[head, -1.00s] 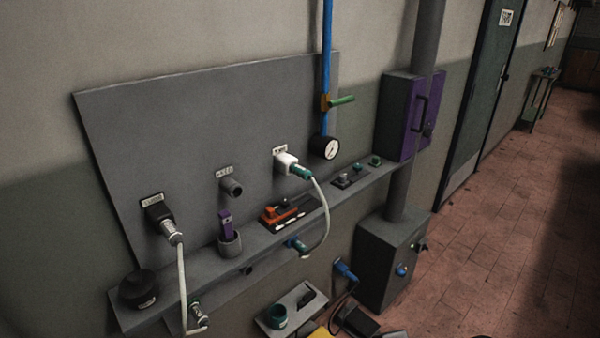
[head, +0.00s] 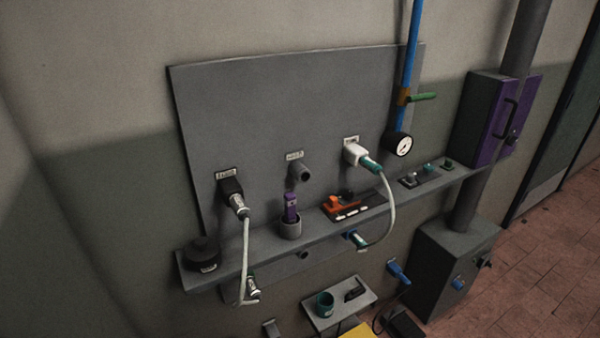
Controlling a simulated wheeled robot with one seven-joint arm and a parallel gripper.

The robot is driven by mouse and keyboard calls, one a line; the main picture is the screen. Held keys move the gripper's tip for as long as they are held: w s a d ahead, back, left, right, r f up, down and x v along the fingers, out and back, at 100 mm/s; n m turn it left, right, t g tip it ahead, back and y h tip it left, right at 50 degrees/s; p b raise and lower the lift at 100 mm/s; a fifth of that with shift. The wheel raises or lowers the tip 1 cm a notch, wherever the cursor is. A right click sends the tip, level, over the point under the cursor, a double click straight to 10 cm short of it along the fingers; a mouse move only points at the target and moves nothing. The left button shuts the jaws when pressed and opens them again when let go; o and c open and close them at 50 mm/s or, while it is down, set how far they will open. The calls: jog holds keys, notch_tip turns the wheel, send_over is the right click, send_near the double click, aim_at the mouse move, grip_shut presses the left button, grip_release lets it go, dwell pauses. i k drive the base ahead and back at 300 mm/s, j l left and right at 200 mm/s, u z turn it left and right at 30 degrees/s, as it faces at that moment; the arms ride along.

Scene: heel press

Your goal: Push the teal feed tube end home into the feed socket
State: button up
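A teal tube end (head: 371,166) sits at the mouth of a white socket (head: 355,152) on the right of the grey wall panel. I cannot tell how deep it is in. A pale tube (head: 391,215) curves down from it to a blue and teal fitting (head: 357,240) below the shelf. A black socket (head: 231,188) on the left holds a silvery tube end (head: 240,206) with its own pale tube (head: 245,250). A bare grey stub (head: 301,172) stands between them. The socket labels are too small to read surely. My gripper is not in view.
A grey shelf (head: 240,256) under the sockets carries a black round pot (head: 203,254), a grey cup (head: 290,228) with a purple item, and an orange-and-black tray (head: 352,206). A gauge (head: 398,144) and blue pipe (head: 410,50) stand right; a purple-doored cabinet (head: 490,120) is farther right.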

aim_at(370, 165)
jog(key=i+l+u, duration=0.1)
jog(key=u, duration=0.3)
jog(key=i+l+u, duration=0.1)
jog(key=l+u, duration=0.15)
jog(key=u, duration=0.2)
jog(key=i+l+u, duration=0.1)
jog(key=u, duration=0.3)
jog(key=l+u, duration=0.55)
jog(key=u, duration=0.3)
